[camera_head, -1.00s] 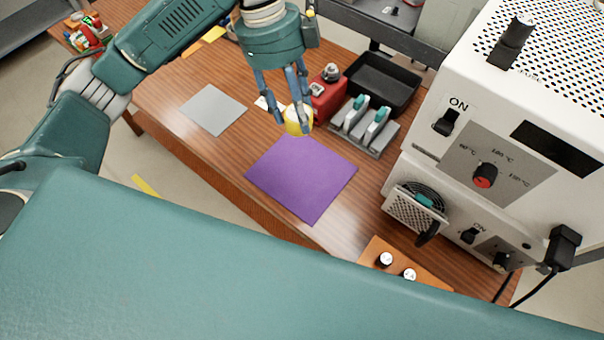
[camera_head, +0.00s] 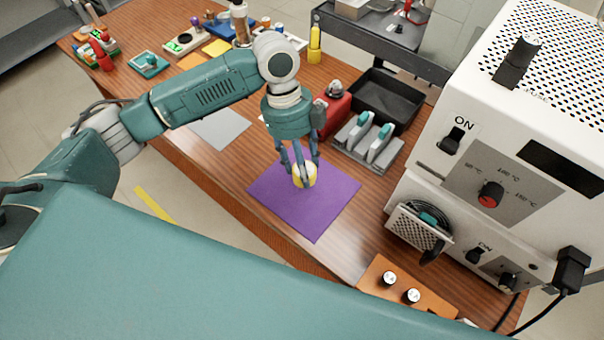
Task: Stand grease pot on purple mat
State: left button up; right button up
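The grease pot (camera_head: 304,178), a small yellow and white pot, is between the fingers of my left gripper (camera_head: 302,176). The gripper points down with its fingers closed around the pot. The pot is over the middle of the purple mat (camera_head: 322,215), and I cannot tell whether its base touches the mat. The mat lies flat on the wooden table. My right gripper is not in view.
A rack with grey and teal levers (camera_head: 366,142), a black tray (camera_head: 385,100) and a red box (camera_head: 330,115) stand behind the mat. The white oven (camera_head: 500,150) stands at the right. A grey mat (camera_head: 220,130) lies left. A wooden knob panel (camera_head: 400,290) is in front.

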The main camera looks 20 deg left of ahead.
pick_arm(q)
notch_tip(320, 180, down, 4)
jog(key=shift+f, duration=0.15)
jog(key=o, duration=1.2)
jog(key=v, duration=1.2)
jog(key=shift+b, duration=0.35)
